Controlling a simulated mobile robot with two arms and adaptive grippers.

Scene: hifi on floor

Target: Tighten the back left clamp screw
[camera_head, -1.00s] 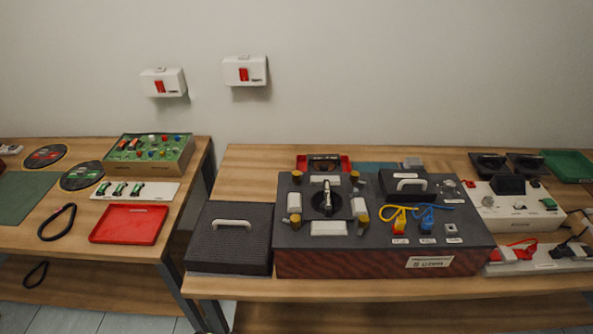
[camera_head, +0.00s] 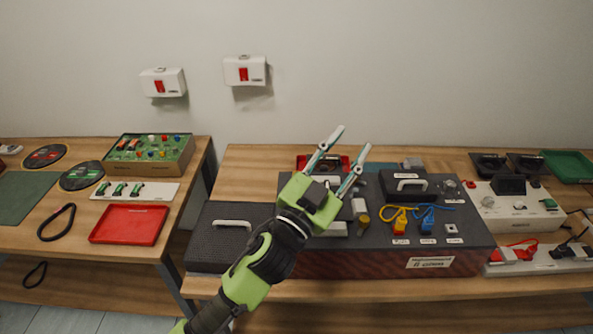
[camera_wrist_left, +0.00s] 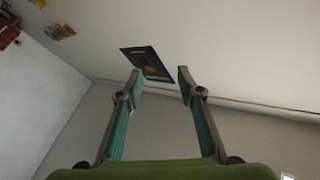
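The dark amplifier-like unit (camera_head: 461,240) stands on the right-hand table. In the head view my left gripper (camera_head: 351,137) is in front of the unit's left part, open and empty, its fingers pointing up and to the right. The arm and gripper hide the left side of the unit's top, including the back left clamp screw. One brass-coloured screw (camera_head: 361,215) shows just right of the gripper. My right gripper is not in view.
A black lid with a handle (camera_head: 230,250) lies left of the unit. A small black box with a handle (camera_head: 425,187) sits on its top right, near yellow and blue leads (camera_head: 428,212). A red tray (camera_head: 129,225) is on the left table. The space above the tables is open.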

